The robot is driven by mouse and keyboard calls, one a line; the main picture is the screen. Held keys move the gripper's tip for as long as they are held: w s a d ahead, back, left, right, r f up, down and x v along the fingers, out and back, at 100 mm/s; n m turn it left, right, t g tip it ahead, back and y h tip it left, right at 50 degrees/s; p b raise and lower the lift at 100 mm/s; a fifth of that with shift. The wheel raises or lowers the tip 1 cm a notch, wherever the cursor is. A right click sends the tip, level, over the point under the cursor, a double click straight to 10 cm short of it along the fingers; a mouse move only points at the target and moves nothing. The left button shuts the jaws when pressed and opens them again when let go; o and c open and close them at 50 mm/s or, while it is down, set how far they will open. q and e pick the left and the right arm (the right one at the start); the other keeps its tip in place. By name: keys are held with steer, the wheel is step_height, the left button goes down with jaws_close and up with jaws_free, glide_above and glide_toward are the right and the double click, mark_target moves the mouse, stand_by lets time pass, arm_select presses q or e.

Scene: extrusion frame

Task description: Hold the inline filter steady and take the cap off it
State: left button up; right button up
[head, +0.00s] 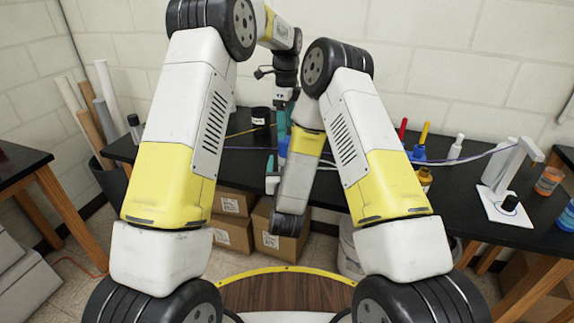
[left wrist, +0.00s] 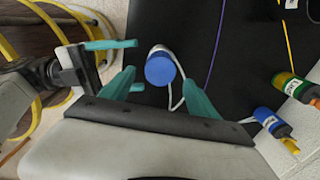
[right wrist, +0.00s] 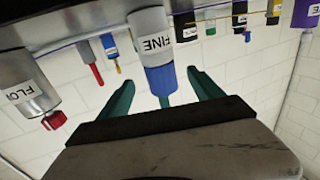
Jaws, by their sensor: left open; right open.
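The inline filter (right wrist: 155,40) is a silver cylinder with a label reading "FINE" in the right wrist view. Its blue cap (right wrist: 161,78) is on its end. The left wrist view shows the cap (left wrist: 160,68) from above. My left gripper (left wrist: 157,72) is open, with its teal fingers on either side of the cap and visible gaps. My right gripper (right wrist: 162,82) is open, with the cap between its fingers in its view and no clear contact. In the head view, both grippers are near the table's front edge, and my arm largely hides the filter.
Another silver cylinder (right wrist: 30,85) labelled "FLO..." has a red cap and stands beside the filter. Several small labelled bottles are farther off. In the head view, a white stand (head: 505,170) is at the right of the black table, and cartons (head: 235,203) are below it.

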steer(key=shift+w, duration=3.85)
jaws_close()
